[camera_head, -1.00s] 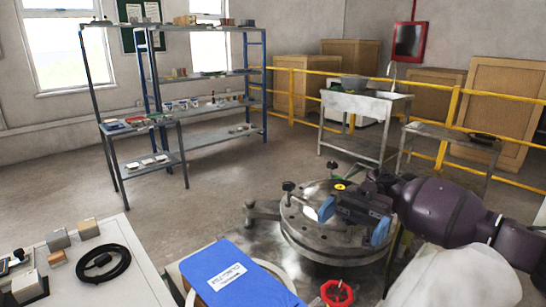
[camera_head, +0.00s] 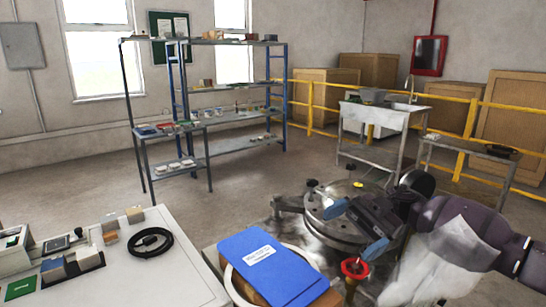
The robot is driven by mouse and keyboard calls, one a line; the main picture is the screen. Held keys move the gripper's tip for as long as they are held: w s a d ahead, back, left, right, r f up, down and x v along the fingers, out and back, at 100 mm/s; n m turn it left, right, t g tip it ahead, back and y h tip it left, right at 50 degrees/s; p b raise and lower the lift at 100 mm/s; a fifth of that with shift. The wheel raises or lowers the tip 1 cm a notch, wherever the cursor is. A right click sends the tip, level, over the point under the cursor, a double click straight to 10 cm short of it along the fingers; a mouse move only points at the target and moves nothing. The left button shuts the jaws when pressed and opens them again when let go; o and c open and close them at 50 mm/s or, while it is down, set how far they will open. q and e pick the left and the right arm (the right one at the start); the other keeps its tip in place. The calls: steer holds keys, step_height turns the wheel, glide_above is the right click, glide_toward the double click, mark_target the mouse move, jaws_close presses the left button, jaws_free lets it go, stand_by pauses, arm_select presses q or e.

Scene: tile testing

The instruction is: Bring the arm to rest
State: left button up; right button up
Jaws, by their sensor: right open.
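My right arm comes in from the right edge, dark purple. Its gripper (camera_head: 356,229) has two blue fingertips set well apart with nothing between them. It is open and hangs over the front part of the round metal machine (camera_head: 318,207), hiding part of its top. I cannot tell whether it touches the machine. My left arm and gripper are not in view.
A blue booklet (camera_head: 262,252) lies left of the gripper, and a red handwheel (camera_head: 354,268) is just below it. A white table (camera_head: 185,265) at the left holds a black cable coil (camera_head: 151,242) and small blocks. Open floor lies behind, before the shelves (camera_head: 230,92).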

steer(key=w+a+r+m+t+y, duration=0.3)
steer(key=w+a+r+t+y, duration=0.25)
steer(key=a+t, duration=0.6)
steer(key=s+d+f+m+t+h+p, duration=0.1)
steer(key=s+d+f+m+t+h, duration=0.4)
steer(key=d+f+m+t+h, duration=0.45)
steer(key=s+d+f+m+t+h+p, duration=0.2)
steer(key=s+d+f+m+t+h, duration=0.4)
steer(key=f, duration=0.6)
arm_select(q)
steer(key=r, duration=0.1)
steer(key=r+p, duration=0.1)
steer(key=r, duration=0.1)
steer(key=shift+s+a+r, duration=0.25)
arm_select(e)
steer(key=s+d+f+m+g+h, duration=0.2)
steer(key=s+f, duration=0.6)
steer(key=s, duration=0.4)
steer(key=s+d+f+m+g+h, duration=0.3)
steer(key=s+d+f+m, duration=0.3)
steer(key=s, duration=0.7)
steer(key=shift+s+d+f+g, duration=0.2)
steer(key=shift+f+g, duration=0.3)
steer(key=shift+f, duration=0.45)
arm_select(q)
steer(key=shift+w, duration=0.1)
